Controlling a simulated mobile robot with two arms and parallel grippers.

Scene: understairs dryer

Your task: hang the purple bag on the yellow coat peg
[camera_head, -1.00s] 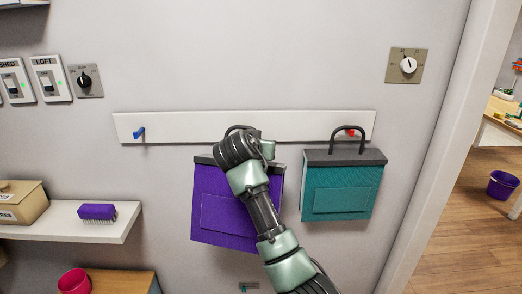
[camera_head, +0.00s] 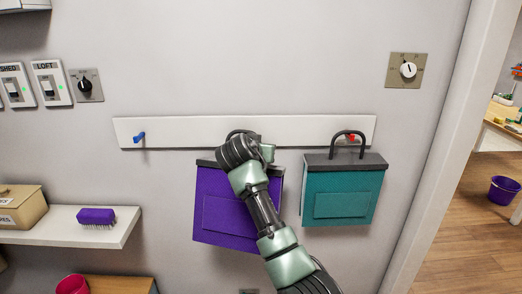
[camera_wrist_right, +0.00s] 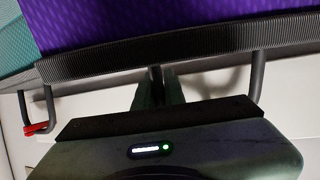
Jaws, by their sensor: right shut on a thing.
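The purple bag (camera_head: 228,213) hangs upright in front of the wall, below the white peg rail (camera_head: 190,131). My right gripper (camera_head: 258,144) is at the bag's dark handle and shut on it. In the right wrist view the purple bag (camera_wrist_right: 150,22) fills the top, with its dark handle (camera_wrist_right: 257,80) reaching down to the rail; the right gripper (camera_wrist_right: 160,90) is at the handle's middle. The yellow peg is not visible; my gripper and the bag cover the rail's middle. My left gripper is not in view.
A teal bag (camera_head: 342,190) hangs on the red peg (camera_head: 351,138) just right of the purple bag. A blue peg (camera_head: 139,137) at the rail's left is bare. A shelf (camera_head: 110,236) with a purple brush (camera_head: 96,217) is at lower left.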

